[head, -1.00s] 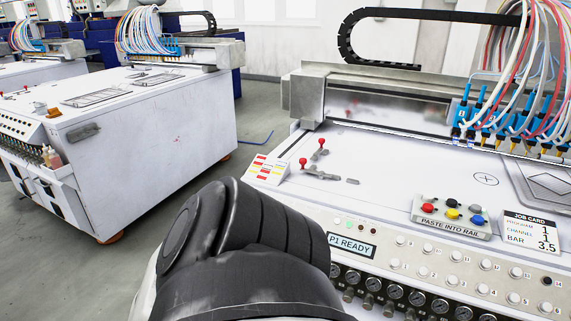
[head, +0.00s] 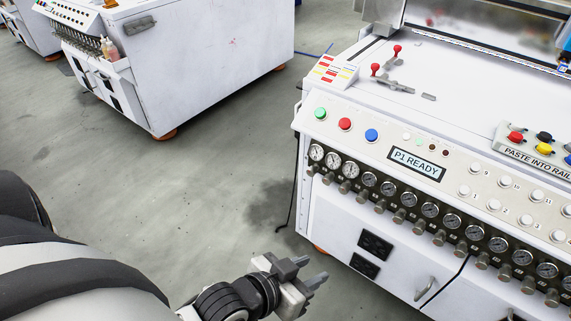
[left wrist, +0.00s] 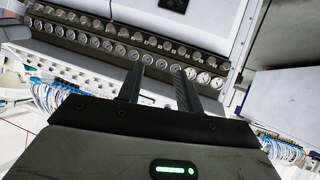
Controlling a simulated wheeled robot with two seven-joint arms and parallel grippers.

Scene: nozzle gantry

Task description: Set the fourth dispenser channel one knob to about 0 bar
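The near white machine has a row of round pressure gauges (head: 430,210) on its front, with a small metal knob below each. The three leftmost gauges (head: 333,160) have lighter faces; the rest are dark. The needle readings and any channel numbers there are too small to read. The gauge row (left wrist: 95,41) and the knob row (left wrist: 120,32) also show in the left wrist view. My left gripper (head: 307,271) is below and in front of the panel's left end, apart from it. Its fingers (left wrist: 161,64) are spread with nothing held. My right gripper is not in view.
Green, red and blue buttons (head: 345,124) and a "P1 READY" display (head: 416,163) sit above the gauges. A cabinet handle (head: 424,288) and black sockets (head: 374,244) are below. Open grey floor (head: 220,190) separates this machine from another white machine (head: 200,60).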

